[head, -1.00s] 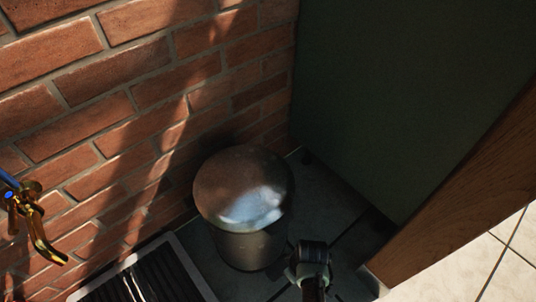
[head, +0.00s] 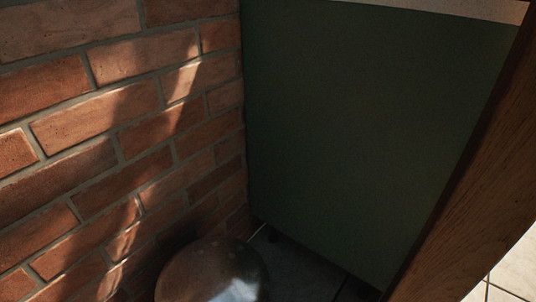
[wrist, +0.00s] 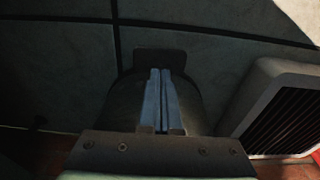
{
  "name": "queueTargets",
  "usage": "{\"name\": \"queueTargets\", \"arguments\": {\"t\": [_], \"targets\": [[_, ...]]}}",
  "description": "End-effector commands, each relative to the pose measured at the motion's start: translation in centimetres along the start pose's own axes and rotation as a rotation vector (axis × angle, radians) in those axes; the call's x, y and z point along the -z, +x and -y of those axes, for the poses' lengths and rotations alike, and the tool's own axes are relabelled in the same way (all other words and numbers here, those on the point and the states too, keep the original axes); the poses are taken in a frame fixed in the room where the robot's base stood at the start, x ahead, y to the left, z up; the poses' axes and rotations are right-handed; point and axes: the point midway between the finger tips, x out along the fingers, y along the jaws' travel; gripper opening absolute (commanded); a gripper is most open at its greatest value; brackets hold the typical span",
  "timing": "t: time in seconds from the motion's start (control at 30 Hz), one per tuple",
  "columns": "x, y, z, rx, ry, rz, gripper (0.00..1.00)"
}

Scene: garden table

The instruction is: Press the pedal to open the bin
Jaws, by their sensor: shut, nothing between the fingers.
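The bin (head: 212,272) is at the bottom edge of the head view, and only its dark, shiny domed lid shows there. The lid looks shut. In the wrist view the bin's dark rounded body (wrist: 195,98) is behind my gripper (wrist: 160,72). A dark flat plate, which looks like the pedal (wrist: 160,58), juts from the bin over the floor. My gripper is shut and empty, its fingertips overlapping the lower edge of the pedal in the picture. I cannot tell whether they touch it. My gripper is not in the head view.
A brick wall (head: 110,130) stands left of the bin, and a dark green panel (head: 350,130) stands behind it. A wooden edge (head: 465,190) is at the right. A grey-framed slatted unit (wrist: 262,85) lies right in the wrist view. Tiled floor (wrist: 65,75) is clear at left.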

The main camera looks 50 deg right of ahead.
Motion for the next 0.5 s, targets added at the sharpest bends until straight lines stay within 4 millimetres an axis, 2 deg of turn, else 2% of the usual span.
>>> {"name": "queueTargets", "arguments": {"t": [0.03,0.3,0.5], "targets": [[-0.1,1.1,0.0,0.000,0.000,0.000,0.00],[-0.1,4.4,0.0,0.000,-0.001,0.000,0.00],[0.0,5.7,0.0,0.000,0.000,0.000,0.00]]}}
